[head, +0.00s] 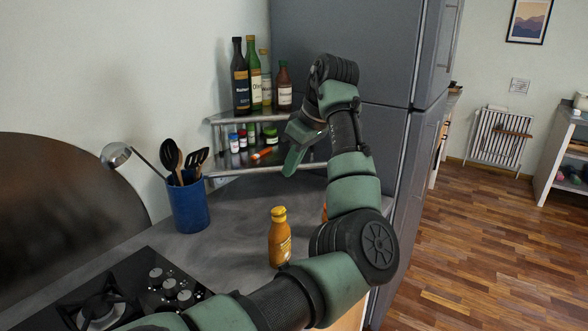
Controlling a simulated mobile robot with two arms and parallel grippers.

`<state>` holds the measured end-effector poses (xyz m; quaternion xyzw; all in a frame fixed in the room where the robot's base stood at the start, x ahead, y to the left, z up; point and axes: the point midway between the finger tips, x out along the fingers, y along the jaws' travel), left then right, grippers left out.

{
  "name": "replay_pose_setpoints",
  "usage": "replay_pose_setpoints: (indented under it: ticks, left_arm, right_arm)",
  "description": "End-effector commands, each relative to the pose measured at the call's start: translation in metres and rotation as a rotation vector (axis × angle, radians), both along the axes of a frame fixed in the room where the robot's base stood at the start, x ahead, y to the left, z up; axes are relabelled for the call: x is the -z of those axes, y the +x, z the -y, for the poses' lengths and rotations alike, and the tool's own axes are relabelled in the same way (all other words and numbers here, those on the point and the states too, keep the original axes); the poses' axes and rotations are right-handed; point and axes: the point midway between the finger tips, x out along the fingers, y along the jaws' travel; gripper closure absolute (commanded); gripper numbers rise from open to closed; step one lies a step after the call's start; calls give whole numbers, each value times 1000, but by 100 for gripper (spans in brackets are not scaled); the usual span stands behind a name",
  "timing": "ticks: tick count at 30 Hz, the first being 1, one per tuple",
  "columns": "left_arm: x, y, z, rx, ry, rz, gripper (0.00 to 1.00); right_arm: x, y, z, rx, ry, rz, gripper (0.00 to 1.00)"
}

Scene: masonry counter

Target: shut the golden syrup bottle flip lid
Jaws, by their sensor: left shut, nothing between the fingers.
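The golden syrup bottle (280,246) stands upright on the grey counter, amber with a yellow cap on top. The cap is too small in the head view to tell how its flip lid stands. My left gripper (292,160) is shut and empty. It hangs pointing down, above and behind the bottle in the picture, in front of the corner shelf and apart from the bottle. My left arm passes in front of the counter just right of the bottle and covers part of it. My right gripper is not in view.
A blue utensil pot (188,205) stands left of the bottle, behind the black hob (150,290). A corner shelf (225,119) holds several bottles and jars. An orange thing (324,212) is mostly hidden behind my arm. A grey fridge (385,40) bounds the right.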

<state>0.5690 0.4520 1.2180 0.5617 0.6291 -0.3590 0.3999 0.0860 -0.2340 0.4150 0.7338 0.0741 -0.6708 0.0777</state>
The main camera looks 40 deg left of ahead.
Motion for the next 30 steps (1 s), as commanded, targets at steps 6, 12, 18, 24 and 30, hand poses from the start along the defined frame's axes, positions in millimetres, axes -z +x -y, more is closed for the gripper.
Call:
replay_pose_setpoints:
  ticks: [6,12,18,24,30]
  left_arm:
    - [43,-3,-20,-3,-1,-3,100]
    - [77,-3,-23,0,-1,-2,100]
    - [96,-2,-17,-1,0,0,100]
    - [101,-2,-15,-2,0,2,100]
    - [100,-2,-16,-2,0,2,100]
  right_arm:
    - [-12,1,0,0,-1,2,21]
    - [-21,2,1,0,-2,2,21]
    - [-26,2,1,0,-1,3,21]
    - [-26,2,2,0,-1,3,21]
    - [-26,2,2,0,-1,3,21]
